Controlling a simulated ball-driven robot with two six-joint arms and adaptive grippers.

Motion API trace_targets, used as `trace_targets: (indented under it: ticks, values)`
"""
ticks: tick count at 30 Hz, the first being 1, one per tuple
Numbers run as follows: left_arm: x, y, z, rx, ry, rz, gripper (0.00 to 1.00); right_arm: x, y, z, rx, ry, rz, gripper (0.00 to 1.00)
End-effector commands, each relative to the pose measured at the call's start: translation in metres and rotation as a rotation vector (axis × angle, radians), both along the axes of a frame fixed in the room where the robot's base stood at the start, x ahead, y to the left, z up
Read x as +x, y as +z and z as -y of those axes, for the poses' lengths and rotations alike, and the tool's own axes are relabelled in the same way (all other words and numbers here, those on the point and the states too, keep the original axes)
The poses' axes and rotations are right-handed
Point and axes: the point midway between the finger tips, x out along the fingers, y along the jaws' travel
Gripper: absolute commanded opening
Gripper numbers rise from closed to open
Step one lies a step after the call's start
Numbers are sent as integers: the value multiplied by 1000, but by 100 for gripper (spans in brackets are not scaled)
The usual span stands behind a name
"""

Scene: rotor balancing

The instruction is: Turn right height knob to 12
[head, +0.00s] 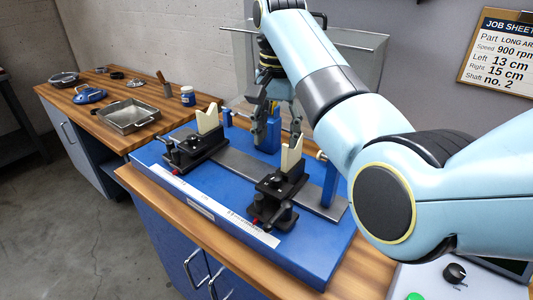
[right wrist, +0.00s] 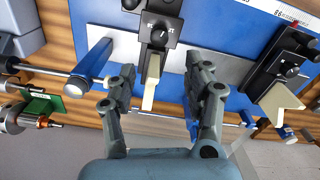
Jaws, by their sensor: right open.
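The right support (head: 280,186) is a black block with a cream V-shaped post (head: 291,157) on the blue balancing machine. In the right wrist view the height knob (right wrist: 161,38) is a round black dial with a white pointer line on the black block. Small white marks flank it, too small to read surely. My right gripper (head: 277,128) is open and empty above the machine, behind the right support's post. In the right wrist view its fingers (right wrist: 161,68) stand apart on either side of the cream post, short of the knob. My left gripper is not in view.
The left support (head: 193,152) stands beside it. A blue upright (head: 330,182) is close on the right. A clear shield (head: 365,70) rises behind. A job sheet (head: 497,55) reads Left 13 cm, Right 15 cm. A metal tray (head: 126,118) lies on the left bench.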

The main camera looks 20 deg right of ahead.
Motion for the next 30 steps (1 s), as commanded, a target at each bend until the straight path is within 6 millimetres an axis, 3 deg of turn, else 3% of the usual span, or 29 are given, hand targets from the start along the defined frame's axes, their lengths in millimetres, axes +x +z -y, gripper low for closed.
trace_targets:
  ticks: [5,12,16,22,30]
  values:
    - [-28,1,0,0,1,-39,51,-1,-15,0,0,1,-4,51]
    - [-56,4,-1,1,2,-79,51,-1,-62,1,-1,1,-5,51]
    - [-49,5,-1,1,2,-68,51,-2,-86,1,-1,0,-3,51]
    - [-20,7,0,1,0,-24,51,-1,-105,0,0,0,0,51]
    - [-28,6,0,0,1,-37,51,-1,-108,0,0,0,0,51]
